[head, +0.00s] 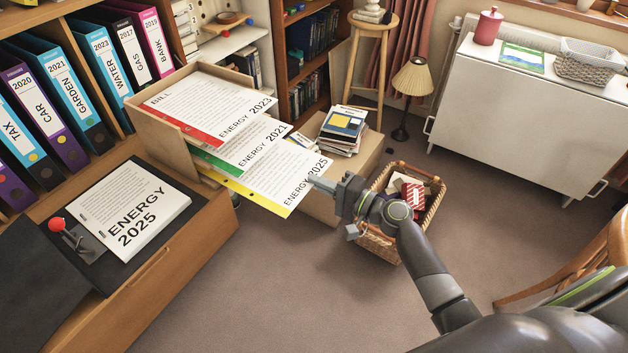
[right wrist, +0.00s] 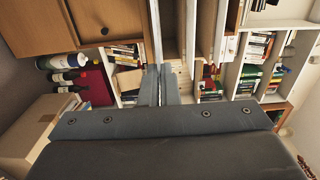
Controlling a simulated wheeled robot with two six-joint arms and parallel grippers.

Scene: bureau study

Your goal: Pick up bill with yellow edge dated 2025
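The bill with yellow edge (head: 266,201), marked ENERGY 2025, is the lowest of three staggered sheets sticking out of a tan holder. Above it are the green-edged bill (head: 240,146), marked 2021, and the red-edged bill (head: 205,102), marked 2023. My right gripper (head: 322,183) is at the outer corner of the yellow-edged bill. In the right wrist view its fingers (right wrist: 161,85) are close together, and the lowest sheet (right wrist: 155,35), seen edge-on, runs in between them. My left gripper is not in view.
A pad (head: 130,208) reading ENERGY 2025 lies on the cabinet at left, beside a red-knobbed lever (head: 57,225). A wicker basket (head: 380,242) stands below my right gripper. A box with a stack of books (head: 342,125) is behind. The floor in front is clear.

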